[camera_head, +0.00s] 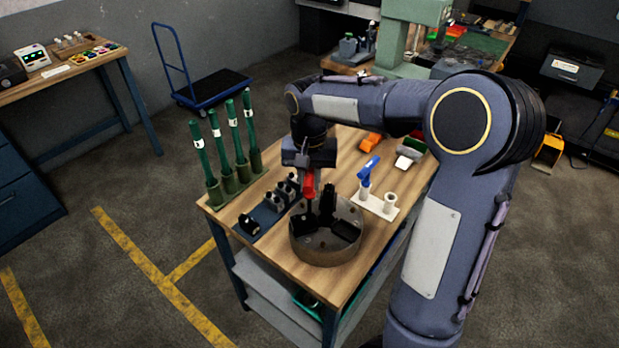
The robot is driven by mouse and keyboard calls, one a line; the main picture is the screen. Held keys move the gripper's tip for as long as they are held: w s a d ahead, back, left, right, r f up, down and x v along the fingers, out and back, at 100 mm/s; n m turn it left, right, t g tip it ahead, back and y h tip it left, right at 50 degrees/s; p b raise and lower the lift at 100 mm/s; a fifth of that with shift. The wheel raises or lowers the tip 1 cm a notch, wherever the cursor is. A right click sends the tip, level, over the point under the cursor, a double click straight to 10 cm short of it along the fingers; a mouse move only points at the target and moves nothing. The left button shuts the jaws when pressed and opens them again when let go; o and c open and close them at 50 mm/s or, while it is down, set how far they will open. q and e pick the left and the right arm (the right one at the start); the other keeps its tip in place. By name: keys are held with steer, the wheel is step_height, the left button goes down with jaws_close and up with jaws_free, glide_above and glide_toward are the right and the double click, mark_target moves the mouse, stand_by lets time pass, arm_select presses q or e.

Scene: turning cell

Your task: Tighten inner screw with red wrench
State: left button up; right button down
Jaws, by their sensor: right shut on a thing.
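The red wrench (309,187) stands roughly upright under my right gripper (308,170), which is shut on its top. The wrench's lower end is over the left part of the round metal chuck (325,256) with black jaws. I cannot tell whether its tip touches a screw. The inner screw is too small or hidden to make out. My left gripper is not in view.
A blue-handled tool (367,172) stands in a white holder (376,208) right of the chuck. Black blocks sit on a dark strip (266,216) at the left. Green rods (233,131) stand in holders behind it. Orange (370,141) and green-white items lie at the back.

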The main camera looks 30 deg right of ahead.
steer(key=shift+f+b, duration=0.4)
steer(key=shift+f, duration=0.2)
stand_by(0.6)
steer(key=shift+m, duration=1.4)
steer(key=shift+m, duration=1.4)
steer(key=shift+m+p, duration=0.45)
steer(key=shift+m, duration=0.95)
